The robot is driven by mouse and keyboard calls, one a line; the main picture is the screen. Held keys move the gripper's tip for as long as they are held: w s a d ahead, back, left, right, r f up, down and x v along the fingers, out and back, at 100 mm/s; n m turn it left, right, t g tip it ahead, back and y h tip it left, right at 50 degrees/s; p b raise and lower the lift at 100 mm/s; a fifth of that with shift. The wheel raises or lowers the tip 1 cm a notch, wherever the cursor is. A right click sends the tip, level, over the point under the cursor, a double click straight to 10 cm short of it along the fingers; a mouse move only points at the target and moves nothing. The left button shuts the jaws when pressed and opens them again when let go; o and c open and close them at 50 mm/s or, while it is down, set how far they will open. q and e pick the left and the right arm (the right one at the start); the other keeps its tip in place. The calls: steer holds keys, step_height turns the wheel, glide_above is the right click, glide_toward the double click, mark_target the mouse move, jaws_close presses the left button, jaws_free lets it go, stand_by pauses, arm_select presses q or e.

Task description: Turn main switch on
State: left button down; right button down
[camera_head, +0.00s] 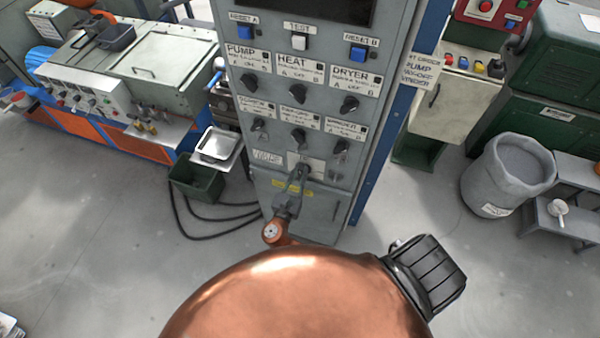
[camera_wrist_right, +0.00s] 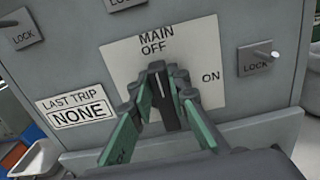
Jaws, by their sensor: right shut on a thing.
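The main switch (camera_wrist_right: 168,112) is a dark knob on a white plate marked MAIN, OFF and ON. Its upper end points up toward OFF; ON is to its lower right. My right gripper (camera_wrist_right: 165,82), with green-lined fingers, is shut on the knob, one finger on each side. In the head view the right gripper (camera_head: 302,172) is at the low middle of the grey control cabinet (camera_head: 330,205), and it hides most of the switch there. My left gripper is not in view.
A LAST TRIP NONE label (camera_wrist_right: 77,108) is left of the plate. A green bin (camera_head: 195,182) and black cables (camera_head: 215,233) lie left of the cabinet; a grey bucket (camera_head: 485,190) stands right.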

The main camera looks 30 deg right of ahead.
mark_target(310, 171)
steer(key=f+m+b, duration=0.1)
steer(key=m+b, duration=0.3)
steer(key=m, duration=0.1)
steer(key=s+d+m+b, duration=0.1)
steer(key=m+b, duration=0.4)
steer(key=s+f+m+b, duration=0.1)
steer(key=m+b, duration=0.3)
steer(key=m, duration=0.1)
steer(key=shift+d+f+m, duration=0.3)
steer(key=shift+d, duration=0.1)
steer(key=shift+f+m+b, duration=0.15)
steer(key=shift+m+b, duration=1.05)
steer(key=shift+b, duration=0.15)
steer(key=c, duration=1.8)
jaws_free()
steer(key=shift+c, duration=0.2)
